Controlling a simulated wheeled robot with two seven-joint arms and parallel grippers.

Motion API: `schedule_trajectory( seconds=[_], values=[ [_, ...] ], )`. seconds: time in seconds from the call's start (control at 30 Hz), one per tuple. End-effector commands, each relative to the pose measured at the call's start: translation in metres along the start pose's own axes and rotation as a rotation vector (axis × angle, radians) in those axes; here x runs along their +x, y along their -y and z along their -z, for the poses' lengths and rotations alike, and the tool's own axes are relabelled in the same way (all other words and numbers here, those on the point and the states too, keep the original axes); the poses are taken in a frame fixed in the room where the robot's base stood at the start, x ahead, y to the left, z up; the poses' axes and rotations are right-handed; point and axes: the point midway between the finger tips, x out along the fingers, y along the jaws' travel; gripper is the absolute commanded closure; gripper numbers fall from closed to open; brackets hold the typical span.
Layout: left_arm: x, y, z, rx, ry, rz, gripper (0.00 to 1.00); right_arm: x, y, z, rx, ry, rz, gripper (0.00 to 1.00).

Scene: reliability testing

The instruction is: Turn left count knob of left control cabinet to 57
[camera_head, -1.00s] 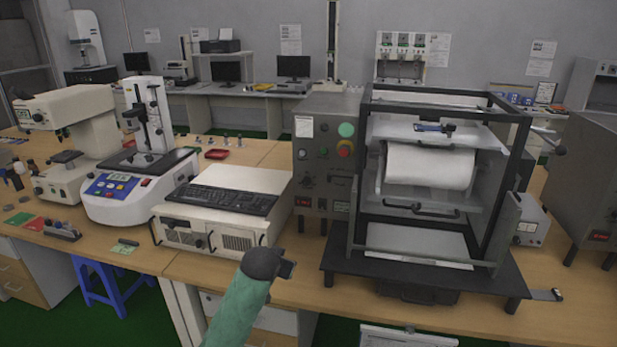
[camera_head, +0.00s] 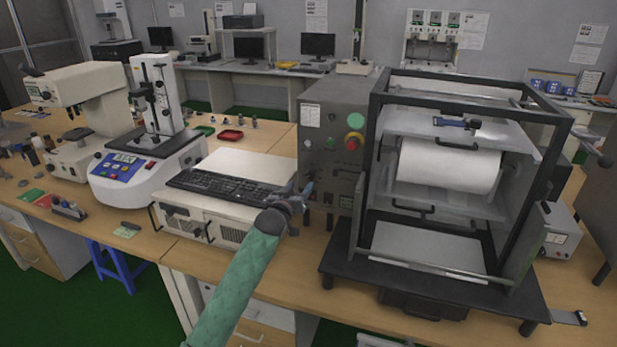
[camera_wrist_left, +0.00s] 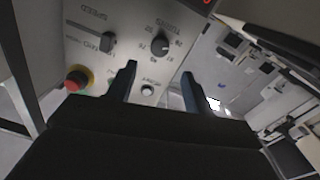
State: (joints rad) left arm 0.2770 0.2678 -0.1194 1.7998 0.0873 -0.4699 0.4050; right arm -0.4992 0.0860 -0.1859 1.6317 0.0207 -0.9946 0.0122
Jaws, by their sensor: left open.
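The grey control cabinet (camera_head: 335,100) stands left of the black-framed machine in the head view. In the left wrist view, its panel (camera_wrist_left: 132,20) appears upside down. A round black knob (camera_wrist_left: 160,47) ringed by printed numbers shows there, just beyond the fingertips. Another dark knob (camera_wrist_left: 100,43) and a red emergency button (camera_wrist_left: 77,80) lie left of it. My left gripper (camera_head: 302,187) is in front of the cabinet's lower left part; its two fingers also show in the wrist view (camera_wrist_left: 159,70), spread and empty, apart from the knob. My right gripper is out of view.
A white case with a black keyboard (camera_head: 225,188) stands close to the left of my gripper. The black-framed machine (camera_head: 372,150) with a white roll stands on the right. A white instrument (camera_head: 140,170) is further left on the wooden table.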

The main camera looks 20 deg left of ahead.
Motion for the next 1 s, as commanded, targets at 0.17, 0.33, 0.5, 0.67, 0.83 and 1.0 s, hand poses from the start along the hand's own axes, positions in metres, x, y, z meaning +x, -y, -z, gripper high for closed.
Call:
schedule_trajectory(
  seconds=[0.17, 0.33, 0.5, 0.67, 0.83, 1.0],
  values=[
    [0.017, -0.001, 0.003, -0.004, 0.001, 0.001, 0.48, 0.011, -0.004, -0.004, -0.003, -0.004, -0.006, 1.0],
    [0.041, -0.001, 0.003, -0.003, 0.002, 0.001, 0.48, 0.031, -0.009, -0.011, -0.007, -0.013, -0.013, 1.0],
    [0.062, -0.001, 0.002, -0.003, 0.003, 0.001, 0.48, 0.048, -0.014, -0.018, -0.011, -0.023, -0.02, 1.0],
    [0.073, -0.001, 0.001, -0.003, 0.003, 0.001, 0.48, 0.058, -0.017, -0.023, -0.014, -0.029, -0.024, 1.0],
    [0.077, 0.0, -0.001, -0.003, 0.003, 0.001, 0.48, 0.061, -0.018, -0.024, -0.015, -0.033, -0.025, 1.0],
    [0.077, 0.0, -0.001, -0.002, 0.003, 0.001, 0.48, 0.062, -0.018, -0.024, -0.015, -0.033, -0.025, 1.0]
  ],
)
